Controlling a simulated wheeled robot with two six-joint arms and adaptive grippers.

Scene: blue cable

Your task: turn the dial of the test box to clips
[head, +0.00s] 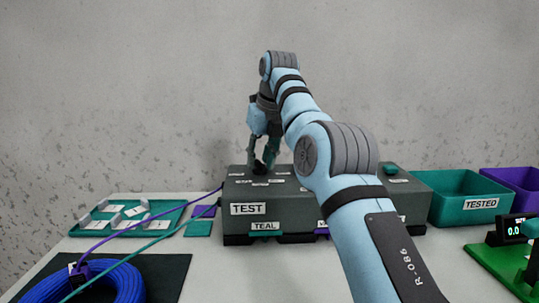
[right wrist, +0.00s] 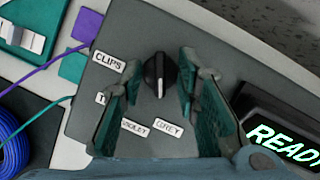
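The dark grey test box (head: 275,222) stands on the table, marked TEST on its front. Its black dial (right wrist: 160,76) shows in the right wrist view, on the box's top. The CLIPS label (right wrist: 108,62) is to the left of the dial, and the GREY label (right wrist: 169,128) is below it. A pale line on the dial points roughly at GREY. My right gripper (head: 262,166) points down at the box top. In the right wrist view its fingers (right wrist: 158,100) are open, one on each side of the dial, with gaps. My left gripper is out of view.
A lit READY display (right wrist: 285,140) is beside the dial. Left of the box are a teal tray (head: 120,228), violet and teal cables and a blue cable coil (head: 95,285). A teal TESTED bin (head: 462,190) and a violet bin (head: 515,185) stand right.

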